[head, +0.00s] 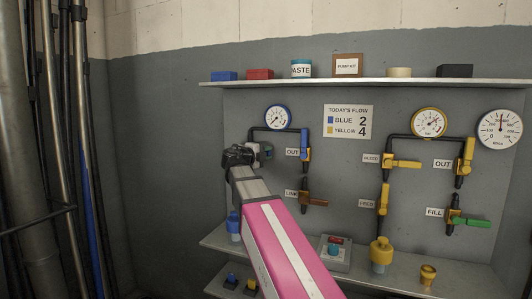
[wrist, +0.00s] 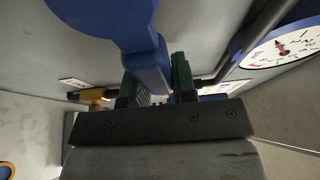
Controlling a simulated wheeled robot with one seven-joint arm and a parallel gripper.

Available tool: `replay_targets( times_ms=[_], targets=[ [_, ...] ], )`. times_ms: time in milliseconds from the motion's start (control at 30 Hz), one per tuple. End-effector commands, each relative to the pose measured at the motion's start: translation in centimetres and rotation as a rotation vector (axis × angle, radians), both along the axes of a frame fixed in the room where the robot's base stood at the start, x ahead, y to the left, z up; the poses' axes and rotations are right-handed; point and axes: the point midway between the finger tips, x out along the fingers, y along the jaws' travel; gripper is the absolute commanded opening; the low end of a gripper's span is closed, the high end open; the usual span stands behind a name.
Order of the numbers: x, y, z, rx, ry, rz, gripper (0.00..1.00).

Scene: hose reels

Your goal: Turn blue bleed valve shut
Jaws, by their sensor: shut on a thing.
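My gripper (head: 240,155) is at the left end of the blue pipe run, just below and left of the blue-rimmed gauge (head: 277,118). It covers the blue bleed valve in the head view. In the wrist view a blue handle (wrist: 148,62), which I take to be the bleed valve's, comes down from the top between the green finger pads. My gripper (wrist: 156,84) is shut on this handle. The valve body and the handle's angle to the pipe are hard to tell. The blue-rimmed gauge also shows in the wrist view (wrist: 288,48).
The blue OUT valve (head: 304,140) stands close right, its handle upright. The LINK valve (head: 311,199) is below it. A shelf with boxes (head: 375,82) runs above. A lower ledge holds a switch box (head: 335,252) and a yellow fitting (head: 381,253). Yellow valves (head: 402,163) are farther right.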

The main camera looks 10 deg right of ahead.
Motion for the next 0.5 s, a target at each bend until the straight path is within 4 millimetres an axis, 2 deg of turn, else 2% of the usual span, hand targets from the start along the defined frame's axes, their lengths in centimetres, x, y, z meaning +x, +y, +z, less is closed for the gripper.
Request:
replay_targets(
  times_ms=[433, 467, 500],
  targets=[
    [-0.06, 0.03, -0.23, 0.013, -0.006, 0.001, 0.0],
    [-0.06, 0.03, -0.23, 0.013, -0.006, 0.001, 0.35],
    [-0.06, 0.03, -0.22, 0.013, -0.006, 0.001, 0.48]
  ],
)
